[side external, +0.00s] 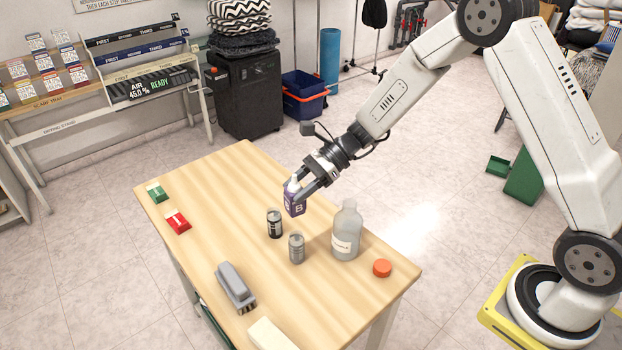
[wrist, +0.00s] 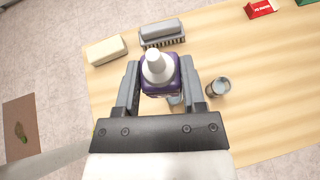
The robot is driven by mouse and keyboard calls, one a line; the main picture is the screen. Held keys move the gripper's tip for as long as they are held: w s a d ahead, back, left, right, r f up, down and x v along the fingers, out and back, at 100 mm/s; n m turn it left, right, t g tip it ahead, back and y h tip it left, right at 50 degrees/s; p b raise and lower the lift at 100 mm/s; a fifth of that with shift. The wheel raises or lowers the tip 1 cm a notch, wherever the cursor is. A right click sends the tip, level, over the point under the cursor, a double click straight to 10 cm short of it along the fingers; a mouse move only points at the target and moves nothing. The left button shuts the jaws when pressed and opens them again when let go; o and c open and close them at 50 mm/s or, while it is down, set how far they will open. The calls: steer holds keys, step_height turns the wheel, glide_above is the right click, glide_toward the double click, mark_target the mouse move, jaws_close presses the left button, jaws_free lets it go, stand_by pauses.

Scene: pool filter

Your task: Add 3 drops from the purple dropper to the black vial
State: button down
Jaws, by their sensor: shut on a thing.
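The purple dropper (side external: 295,206) has a purple body marked B and a white nozzle. My gripper (side external: 303,186) is shut on it and holds it above the table, roughly upright with the nozzle up. In the wrist view the dropper (wrist: 160,72) sits between both fingers (wrist: 160,92). The black vial (side external: 274,224) stands upright on the table, just below and left of the dropper in the side view, apart from it. A vial, likely the black one, shows right of the gripper in the wrist view (wrist: 217,88).
A grey vial (side external: 296,248) stands close to the black vial. A large clear bottle (side external: 346,232) and an orange cap (side external: 382,268) are to the right. A grey brush (side external: 235,287), pale block (side external: 270,335), red block (side external: 177,222) and green block (side external: 157,193) lie around. The table's back is clear.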

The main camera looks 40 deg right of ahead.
steer(key=w+d+f, duration=0.1)
steer(key=w, duration=0.7)
steer(key=w+d+f, duration=0.1)
steer(key=w+f, duration=0.1)
steer(key=w, duration=0.5)
steer(key=shift+w+d+f, duration=0.2)
steer(key=shift+w+f, duration=0.1)
steer(key=shift+w, duration=0.1)
steer(key=shift+n, duration=0.3)
step_height(320, 180, down, 7)
steer(key=s+n+t+y, duration=0.1)
steer(key=n+t, duration=0.8)
steer(key=n, duration=0.3)
steer(key=shift+s+a+f+y, duration=0.15)
steer(key=shift+s+f+y, duration=0.1)
steer(key=shift+y, duration=0.15)
stand_by(0.8)
steer(key=shift+r, duration=0.1)
steer(key=n+y, duration=0.1)
steer(key=n, duration=0.1)
steer(key=r+n+t, duration=0.1)
steer(key=shift+s+n+y, duration=0.1)
steer(key=shift+n+y, duration=0.3)
